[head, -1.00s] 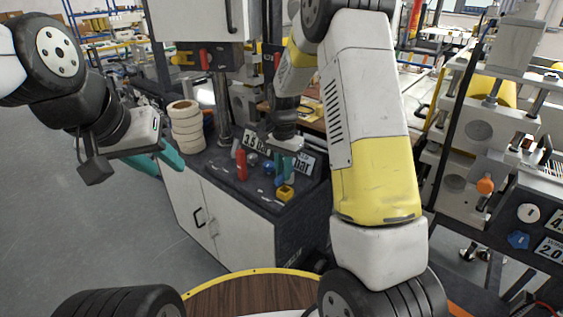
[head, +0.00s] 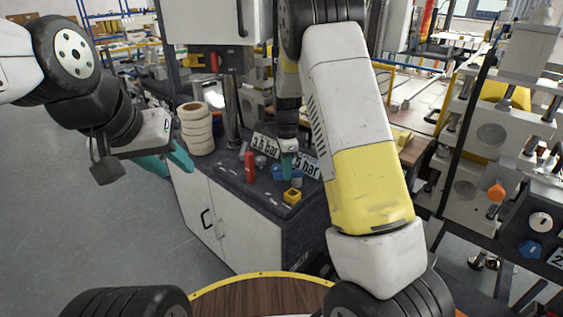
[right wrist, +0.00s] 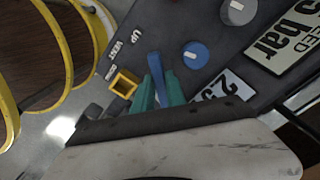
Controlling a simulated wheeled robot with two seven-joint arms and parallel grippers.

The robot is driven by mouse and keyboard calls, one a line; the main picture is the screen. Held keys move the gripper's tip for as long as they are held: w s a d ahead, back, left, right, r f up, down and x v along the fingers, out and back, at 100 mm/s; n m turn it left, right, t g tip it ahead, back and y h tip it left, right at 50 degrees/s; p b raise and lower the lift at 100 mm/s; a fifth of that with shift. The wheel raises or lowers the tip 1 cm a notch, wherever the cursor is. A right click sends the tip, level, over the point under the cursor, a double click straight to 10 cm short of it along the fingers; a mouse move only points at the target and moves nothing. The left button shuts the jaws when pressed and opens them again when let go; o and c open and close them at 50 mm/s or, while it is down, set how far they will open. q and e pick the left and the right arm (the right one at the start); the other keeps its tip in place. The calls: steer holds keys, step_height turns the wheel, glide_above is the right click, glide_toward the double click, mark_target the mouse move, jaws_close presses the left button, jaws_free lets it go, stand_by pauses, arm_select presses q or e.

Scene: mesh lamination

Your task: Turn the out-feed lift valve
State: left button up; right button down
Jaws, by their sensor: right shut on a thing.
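In the right wrist view a blue valve lever (right wrist: 153,66) stands up from the dark panel beside printed words, among them UP and VENT. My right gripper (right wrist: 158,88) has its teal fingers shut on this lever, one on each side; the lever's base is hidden. In the head view my right gripper (head: 288,160) is down at the panel top of the white cabinet, and the lever cannot be told apart clearly there. My left gripper (head: 172,162) hangs at the left, its teal fingers apart and empty, away from the panel.
A yellow square piece (right wrist: 124,82) and a blue knob (right wrist: 196,54) sit close to the right fingers. A grey knob (right wrist: 238,10) is farther off. A red handle (head: 250,167) and white rolls (head: 195,128) stand on the cabinet. Open floor lies at left.

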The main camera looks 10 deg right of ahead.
steer(key=shift+w+m, duration=0.15)
steer(key=shift+m, duration=0.15)
stand_by(0.4)
steer(key=c, duration=1.4)
jaws_free()
steer(key=shift+o, duration=0.2)
steer(key=shift+r, duration=3.95)
